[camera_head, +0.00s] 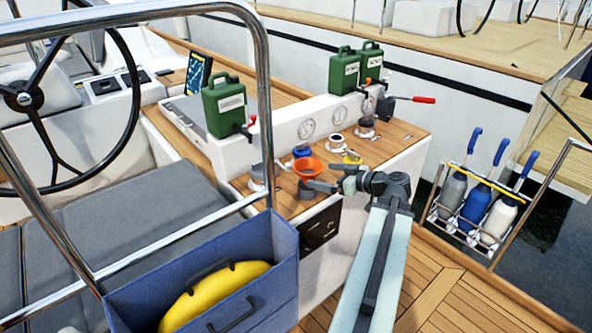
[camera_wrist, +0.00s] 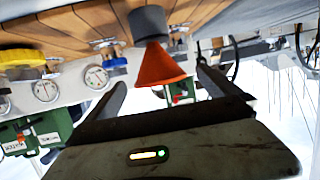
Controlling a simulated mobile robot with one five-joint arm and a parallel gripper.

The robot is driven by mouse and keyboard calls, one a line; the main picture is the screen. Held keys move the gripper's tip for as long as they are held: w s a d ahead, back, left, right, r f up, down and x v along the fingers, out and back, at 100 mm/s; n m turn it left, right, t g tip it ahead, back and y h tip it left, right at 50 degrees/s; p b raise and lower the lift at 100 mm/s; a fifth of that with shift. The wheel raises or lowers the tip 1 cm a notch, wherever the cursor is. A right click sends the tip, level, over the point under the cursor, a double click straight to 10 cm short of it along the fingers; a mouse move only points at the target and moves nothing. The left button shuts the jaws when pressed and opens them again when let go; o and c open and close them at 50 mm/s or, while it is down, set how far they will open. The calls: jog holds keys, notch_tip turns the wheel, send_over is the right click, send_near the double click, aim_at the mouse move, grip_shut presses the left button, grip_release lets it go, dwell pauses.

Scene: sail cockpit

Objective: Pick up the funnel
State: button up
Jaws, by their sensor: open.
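The orange funnel (camera_head: 307,168) stands with its wide mouth up over a dark grey cylindrical fitting on the wooden counter. In the wrist view, which is upside down, the funnel (camera_wrist: 160,68) shows as an orange cone against the grey fitting (camera_wrist: 150,23). My gripper (camera_head: 326,184) is just right of the funnel in the head view. In the wrist view, the fingers of my gripper (camera_wrist: 160,78) are apart, with the funnel showing between their tips. I cannot tell whether either finger touches it. The funnel's spout is hidden.
Blue (camera_head: 301,152) and yellow (camera_head: 352,157) caps and several grey fittings crowd the wooden counter (camera_head: 400,137). Green canisters (camera_head: 225,106) stand along the gauge panel behind. A blue bin (camera_head: 255,297) with a yellow object and a metal rail (camera_head: 262,80) stand in front at the left.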

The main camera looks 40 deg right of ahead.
aim_at(308, 173)
jog(key=shift+b+x, duration=0.45)
jog(key=shift+x, duration=1)
jog(key=x, duration=0.1)
jog(key=b+x, duration=0.1)
jog(key=x, duration=0.1)
jog(key=b+x, duration=0.1)
jog(key=shift+w+d+f, duration=0.1)
jog(key=shift+d+f, duration=0.15)
jog(key=shift+f, duration=0.05)
jog(key=shift+w+a, duration=0.1)
jog(key=shift+w, duration=0.3)
jog(key=c, duration=2)
